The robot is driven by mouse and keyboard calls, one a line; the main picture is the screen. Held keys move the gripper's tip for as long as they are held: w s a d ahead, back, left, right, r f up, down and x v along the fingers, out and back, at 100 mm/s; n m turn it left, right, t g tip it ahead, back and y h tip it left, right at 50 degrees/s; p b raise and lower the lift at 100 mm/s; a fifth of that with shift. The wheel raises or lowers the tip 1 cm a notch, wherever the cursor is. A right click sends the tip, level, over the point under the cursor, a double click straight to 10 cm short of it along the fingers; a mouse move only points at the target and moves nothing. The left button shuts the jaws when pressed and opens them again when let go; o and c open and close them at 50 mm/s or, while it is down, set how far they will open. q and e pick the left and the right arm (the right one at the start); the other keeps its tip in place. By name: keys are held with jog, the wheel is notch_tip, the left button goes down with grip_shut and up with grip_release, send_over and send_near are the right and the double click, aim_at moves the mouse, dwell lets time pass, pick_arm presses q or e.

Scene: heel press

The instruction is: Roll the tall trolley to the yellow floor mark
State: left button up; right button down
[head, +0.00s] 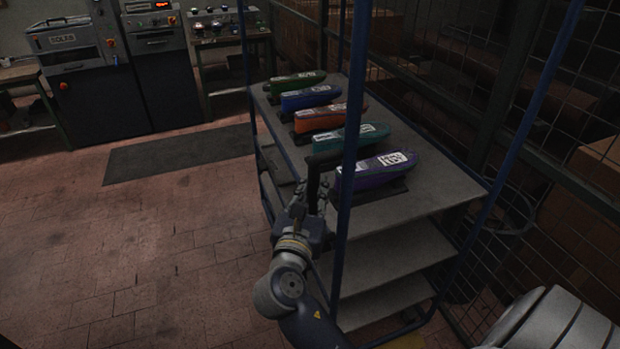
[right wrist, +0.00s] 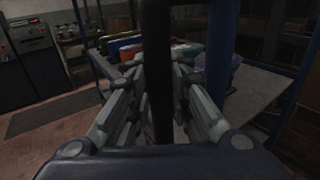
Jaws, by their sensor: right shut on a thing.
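The tall trolley (head: 415,212) has blue posts and several grey shelves, and stands on the tiled floor beside a mesh fence. A black upright handle bar (head: 314,186) is on its near left side. My right gripper (head: 312,207) is shut on this handle. In the right wrist view the dark bar (right wrist: 156,75) runs upright between the two fingers (right wrist: 158,95). A yellowish strip (head: 402,341) shows at the bottom edge below the trolley; I cannot tell if it is the floor mark. The trolley's wheels are hidden. My left gripper is out of view.
Several coloured shoe-shaped pieces with labels, such as a purple one (head: 375,172), lie on the top shelf. The mesh fence (head: 560,150) is close on the right. Machines (head: 90,70) stand at the back left, with a dark mat (head: 180,152) before them. Left floor is clear.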

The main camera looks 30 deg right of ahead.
jog(key=shift+s+a, duration=0.15)
jog(key=shift+s, duration=0.35)
jog(key=c, duration=1.5)
grip_release()
jog(key=shift+w, duration=0.3)
jog(key=shift+o, duration=0.3)
jog(key=shift+w+f, duration=0.1)
jog(key=v, duration=1.2)
